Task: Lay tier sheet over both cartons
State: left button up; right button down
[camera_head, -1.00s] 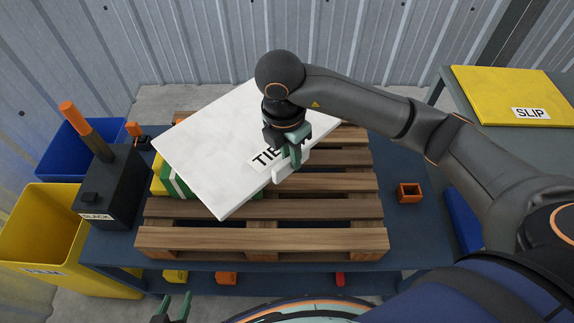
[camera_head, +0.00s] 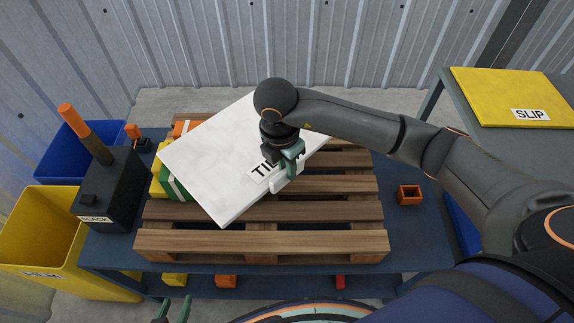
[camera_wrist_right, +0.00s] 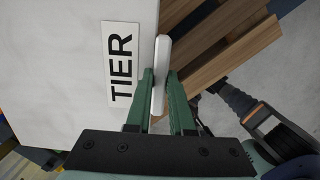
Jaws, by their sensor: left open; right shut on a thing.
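The white tier sheet (camera_head: 222,158) is held over the wooden pallet, turned at an angle in the head view. It also fills the left of the right wrist view (camera_wrist_right: 55,70), with its TIER label showing. My right gripper (camera_head: 290,165) is shut on the white grip tab (camera_wrist_right: 160,75) at the sheet's right edge. A green and yellow carton (camera_head: 171,187) shows under the sheet's left corner. An orange carton (camera_head: 184,127) shows behind its upper left edge. Most of both cartons is hidden by the sheet. My left gripper (camera_head: 173,311) is open and empty at the bottom edge.
The pallet (camera_head: 260,243) lies on a blue table (camera_head: 420,245), its front and right slats bare. A black SLACK box (camera_head: 108,190) and a yellow FILM bin (camera_head: 35,240) stand left. A yellow SLIP sheet (camera_head: 500,95) lies on a side table at right.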

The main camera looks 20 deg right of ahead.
jog(key=c, duration=0.8)
grip_release()
jog(key=shift+r, duration=0.2)
jog(key=r+p, duration=0.1)
jog(key=r, duration=0.3)
jog(key=a+r, duration=0.1)
jog(key=r, duration=0.3)
jog(key=r+p, duration=0.1)
jog(key=r, duration=0.3)
jog(key=shift+s+a+r+p, duration=0.15)
jog(key=shift+s+r+p, duration=0.05)
jog(key=shift+s+p, duration=0.1)
